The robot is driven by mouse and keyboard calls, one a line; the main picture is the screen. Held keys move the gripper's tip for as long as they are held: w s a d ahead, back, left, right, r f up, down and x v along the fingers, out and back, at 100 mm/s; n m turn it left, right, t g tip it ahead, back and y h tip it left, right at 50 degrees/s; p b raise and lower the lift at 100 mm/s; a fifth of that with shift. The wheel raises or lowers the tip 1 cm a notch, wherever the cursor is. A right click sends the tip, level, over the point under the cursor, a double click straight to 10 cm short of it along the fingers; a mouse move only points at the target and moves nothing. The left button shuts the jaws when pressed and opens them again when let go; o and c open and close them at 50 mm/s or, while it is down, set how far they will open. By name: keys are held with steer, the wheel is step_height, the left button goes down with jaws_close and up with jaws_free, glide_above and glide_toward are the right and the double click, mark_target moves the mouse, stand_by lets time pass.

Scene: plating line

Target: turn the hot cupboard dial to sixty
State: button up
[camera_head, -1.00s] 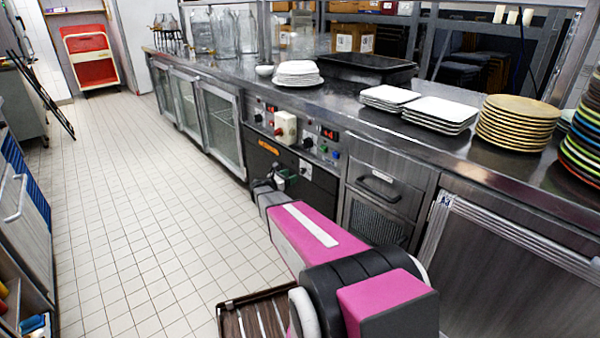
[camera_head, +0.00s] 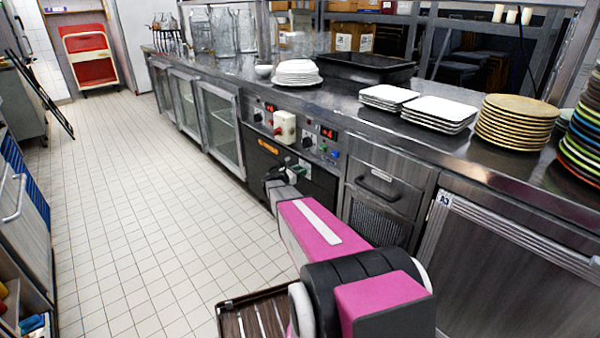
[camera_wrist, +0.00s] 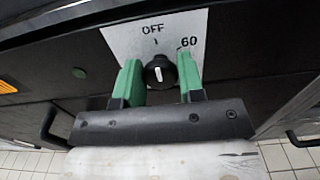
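The dial (camera_wrist: 160,72) is a small black round knob with a white line, on a pale plate (camera_wrist: 120,40) set in a dark panel. Its line points about up, toward the OFF mark; the 60 mark is up and to the right. My gripper (camera_wrist: 160,78) has one green finger on each side of the knob, spread apart. Whether the fingertips touch the knob I cannot tell. In the head view my gripper (camera_head: 284,174) is at the dark cupboard front (camera_head: 262,162), and I cannot make out the dial there.
Above the dark front is a control strip with a white switch box (camera_head: 285,126) and other knobs. A drawer handle (camera_head: 377,185) is to the right. Plates (camera_head: 297,74) stand on the steel counter (camera_head: 340,108). The tiled floor (camera_head: 150,200) to the left is clear.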

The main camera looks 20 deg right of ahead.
steer(key=shift+m, duration=0.3)
steer(key=m, duration=1.1)
steer(key=shift+s, duration=0.15)
steer(key=shift+f, duration=0.1)
stand_by(0.4)
steer(key=o, duration=0.9)
steer(key=v, duration=1)
steer(key=shift+a, duration=0.35)
